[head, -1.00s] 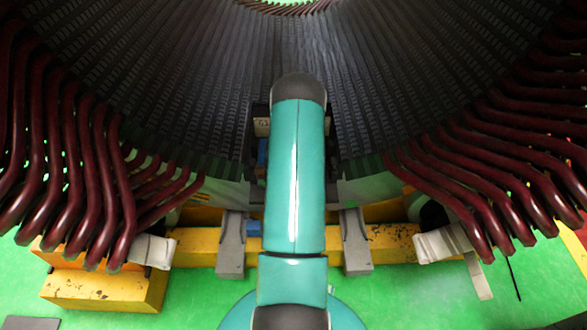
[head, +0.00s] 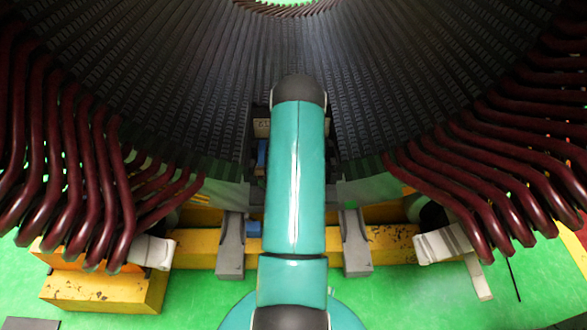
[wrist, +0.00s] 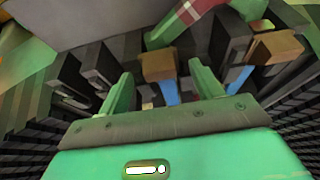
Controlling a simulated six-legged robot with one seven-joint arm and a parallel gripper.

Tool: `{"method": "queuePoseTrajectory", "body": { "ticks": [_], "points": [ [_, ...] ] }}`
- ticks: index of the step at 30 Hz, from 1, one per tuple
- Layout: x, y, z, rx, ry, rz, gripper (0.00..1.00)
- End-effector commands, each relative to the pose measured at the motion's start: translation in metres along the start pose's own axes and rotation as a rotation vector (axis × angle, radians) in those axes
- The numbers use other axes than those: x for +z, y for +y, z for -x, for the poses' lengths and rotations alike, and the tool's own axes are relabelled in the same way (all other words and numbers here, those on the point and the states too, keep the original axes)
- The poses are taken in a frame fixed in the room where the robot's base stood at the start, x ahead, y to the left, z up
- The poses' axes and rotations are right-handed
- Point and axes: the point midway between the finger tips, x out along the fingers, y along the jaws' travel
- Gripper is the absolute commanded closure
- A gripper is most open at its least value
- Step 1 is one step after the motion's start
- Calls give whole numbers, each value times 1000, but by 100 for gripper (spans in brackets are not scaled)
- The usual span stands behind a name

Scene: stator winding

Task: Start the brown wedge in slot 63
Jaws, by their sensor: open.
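My gripper (wrist: 161,69) is open in the wrist view, with one green finger on each side of a brown block (wrist: 158,64). A blue strip (wrist: 170,92) shows just below that block. The block appears to lie between the fingers with gaps on both sides, and I cannot tell its depth. A second brown block (wrist: 277,46) with a blue strip (wrist: 238,79) sits to the right, outside the fingers. I cannot tell for sure which block is the wedge. In the head view my arm hides the gripper; a numbered plate (head: 262,127), partly covered, shows beside it.
Dark slotted stator walls (head: 215,95) curve around my arm. Dark red coil ends (head: 75,190) crowd the left, and more (head: 490,180) crowd the right. A yellow beam (head: 195,247) with grey brackets (head: 231,245) crosses below. Dark slot blocks (wrist: 68,72) stand left of the fingers.

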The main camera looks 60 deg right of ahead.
Motion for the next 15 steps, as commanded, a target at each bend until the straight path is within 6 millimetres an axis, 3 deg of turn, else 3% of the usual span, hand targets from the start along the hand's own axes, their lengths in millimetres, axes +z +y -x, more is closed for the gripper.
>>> {"method": "queuePoseTrajectory", "body": {
  "ticks": [8,15],
  "points": [
    [1,-1,13,-2,-2,1,34],
    [0,-1,56,-1,0,1,34]
  ]
}}
